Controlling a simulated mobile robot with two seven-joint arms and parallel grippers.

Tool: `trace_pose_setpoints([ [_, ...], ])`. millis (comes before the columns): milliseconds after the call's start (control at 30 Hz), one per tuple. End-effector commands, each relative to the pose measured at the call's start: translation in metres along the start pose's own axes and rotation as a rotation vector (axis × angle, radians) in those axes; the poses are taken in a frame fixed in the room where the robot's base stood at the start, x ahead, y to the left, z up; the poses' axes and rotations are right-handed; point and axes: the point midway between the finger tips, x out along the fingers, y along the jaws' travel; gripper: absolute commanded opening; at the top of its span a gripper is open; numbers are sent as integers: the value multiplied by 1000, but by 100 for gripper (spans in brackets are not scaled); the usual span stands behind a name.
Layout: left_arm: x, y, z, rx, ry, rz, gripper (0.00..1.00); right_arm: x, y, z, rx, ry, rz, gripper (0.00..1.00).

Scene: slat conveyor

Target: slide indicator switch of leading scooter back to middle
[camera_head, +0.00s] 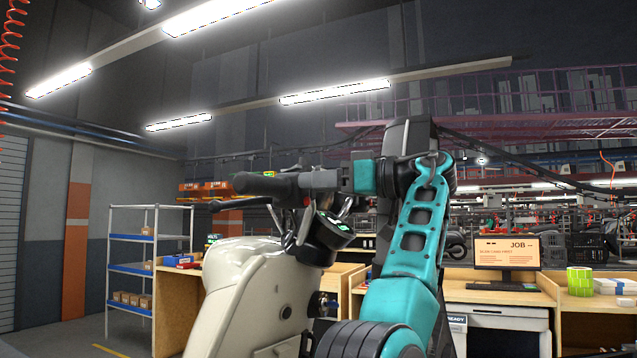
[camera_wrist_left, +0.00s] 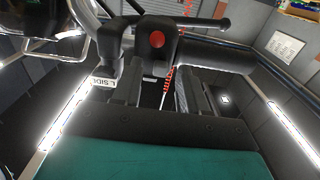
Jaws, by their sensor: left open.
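The cream scooter (camera_head: 243,290) stands in front of me, its handlebar grip (camera_head: 262,185) pointing left. In the left wrist view, the black switch housing (camera_wrist_left: 150,65) carries a round red button (camera_wrist_left: 157,40), with a dark grip (camera_wrist_left: 215,55) to its right. I cannot make out the indicator slider or its position. My left gripper (camera_head: 308,180) is open at the handlebar, pointing left; its fingers (camera_wrist_left: 155,92) show just below the housing in the wrist view. I cannot tell whether they touch it. My right gripper is out of view.
The scooter's round instrument (camera_head: 334,228) sits close below my left gripper. A blue shelf rack (camera_head: 130,238) stands at the left. A wooden bench with a job monitor (camera_head: 507,253) and green rolls (camera_head: 579,281) stands at the right.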

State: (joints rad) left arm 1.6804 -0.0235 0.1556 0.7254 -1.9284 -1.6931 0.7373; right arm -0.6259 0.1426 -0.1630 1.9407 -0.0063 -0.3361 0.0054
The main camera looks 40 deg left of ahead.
Motion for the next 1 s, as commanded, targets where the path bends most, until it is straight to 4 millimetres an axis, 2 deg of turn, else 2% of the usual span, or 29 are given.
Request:
trace_pose_setpoints([
  [133,0,0,0,0,0,0,42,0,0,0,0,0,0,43],
  [567,0,0,0,0,1,0,0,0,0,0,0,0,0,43],
  [1000,0,0,0,0,1,0,0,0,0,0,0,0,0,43],
])
